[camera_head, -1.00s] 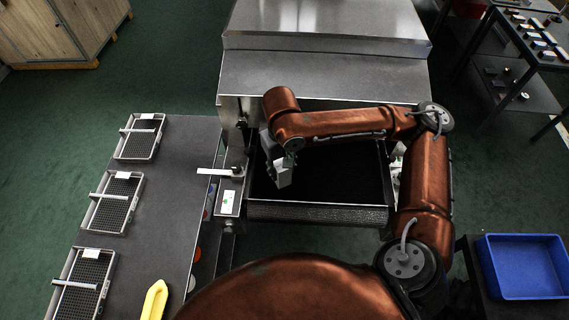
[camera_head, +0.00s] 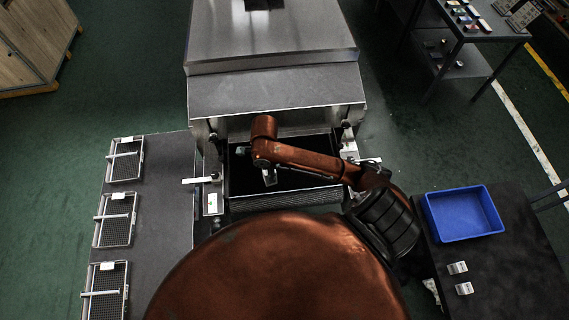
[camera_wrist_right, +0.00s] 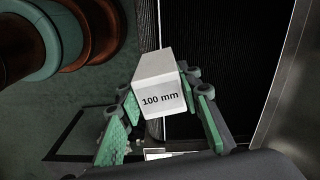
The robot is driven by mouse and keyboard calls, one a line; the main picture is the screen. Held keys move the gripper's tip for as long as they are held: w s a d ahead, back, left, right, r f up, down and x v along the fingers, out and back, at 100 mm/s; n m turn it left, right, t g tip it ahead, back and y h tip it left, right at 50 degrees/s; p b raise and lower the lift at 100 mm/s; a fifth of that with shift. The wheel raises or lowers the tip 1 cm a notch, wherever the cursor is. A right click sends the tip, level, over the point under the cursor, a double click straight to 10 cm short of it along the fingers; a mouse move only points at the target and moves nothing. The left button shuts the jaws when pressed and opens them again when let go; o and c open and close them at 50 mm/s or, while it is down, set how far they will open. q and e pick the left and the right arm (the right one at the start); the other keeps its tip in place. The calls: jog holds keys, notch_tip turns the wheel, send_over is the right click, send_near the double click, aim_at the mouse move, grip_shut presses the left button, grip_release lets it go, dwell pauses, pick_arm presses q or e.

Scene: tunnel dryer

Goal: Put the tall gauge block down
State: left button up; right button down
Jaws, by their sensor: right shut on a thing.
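My right gripper (camera_wrist_right: 160,108) is shut on the tall gauge block (camera_wrist_right: 158,85), a pale grey block marked "100 mm" in the right wrist view. The block sticks out between the green-padded fingers. In the head view the block (camera_head: 269,177) hangs from my right gripper over the left part of the dryer's black belt (camera_head: 300,180). I cannot tell how high it is above the belt. The ribbed belt also shows beside the block in the right wrist view (camera_wrist_right: 225,55). My left gripper is not in view.
The steel dryer (camera_head: 275,90) stands ahead. A grey table (camera_head: 167,190) with three wire trays is at the left. At the right, a dark table (camera_head: 505,270) carries a blue bin (camera_head: 463,213) and two small pale blocks (camera_head: 457,268). Its front part is mostly clear.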

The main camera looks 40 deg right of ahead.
jog(key=shift+s+d+m+p, duration=0.5)
jog(key=shift+s+d+m, duration=0.15)
jog(key=shift+s+m, duration=0.3)
jog(key=shift+w+d+f+m, duration=0.1)
jog(key=shift+d+m, duration=0.05)
jog(key=shift+m, duration=0.1)
jog(key=shift+w+d+f, duration=0.6)
jog(key=shift+w+f, duration=1.55)
jog(key=shift+w, duration=0.05)
jog(key=shift+w+d+f, duration=0.6)
jog(key=shift+w+f, duration=1.6)
jog(key=shift+w+d+f, duration=0.6)
jog(key=shift+w+f, duration=1.55)
jog(key=shift+w, duration=0.05)
jog(key=shift+f, duration=0.1)
jog(key=c, duration=1.4)
grip_release()
jog(key=shift+s, duration=0.1)
